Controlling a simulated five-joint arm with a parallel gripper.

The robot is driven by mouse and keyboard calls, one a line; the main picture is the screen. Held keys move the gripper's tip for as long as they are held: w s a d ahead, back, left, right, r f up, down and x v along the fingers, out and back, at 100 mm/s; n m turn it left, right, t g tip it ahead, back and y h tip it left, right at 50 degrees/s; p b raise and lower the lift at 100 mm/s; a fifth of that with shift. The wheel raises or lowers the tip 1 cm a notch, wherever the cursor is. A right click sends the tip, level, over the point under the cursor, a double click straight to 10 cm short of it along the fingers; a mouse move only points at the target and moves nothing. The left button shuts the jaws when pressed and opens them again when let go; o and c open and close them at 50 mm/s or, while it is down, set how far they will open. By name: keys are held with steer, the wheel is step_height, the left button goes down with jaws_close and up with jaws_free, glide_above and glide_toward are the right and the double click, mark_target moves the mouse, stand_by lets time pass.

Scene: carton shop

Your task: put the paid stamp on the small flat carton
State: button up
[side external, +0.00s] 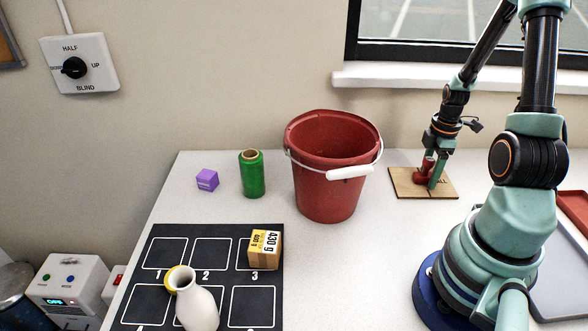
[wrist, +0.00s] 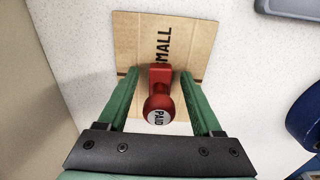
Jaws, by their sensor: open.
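The small flat carton (side external: 408,184) is a brown sheet lying flat on the table beside my arm; in the wrist view the carton (wrist: 135,38) shows the letters "MALL". The red paid stamp (side external: 423,174) appears to stand on the carton. In the wrist view the stamp (wrist: 159,104) shows its round knob with a white "PAID" label. My gripper (side external: 433,174) is down at the stamp. Its green fingers (wrist: 159,75) are open, one on each side of the stamp, with gaps visible. The stamp's underside is hidden.
A red bucket (side external: 325,190) with a white handle stands left of the carton. Further left are a green spool (side external: 251,175) and a purple box (side external: 207,180). The table's middle is clear.

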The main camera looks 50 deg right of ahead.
step_height(320, 180, up, 12)
steer(key=shift+r, duration=0.1)
stand_by(0.4)
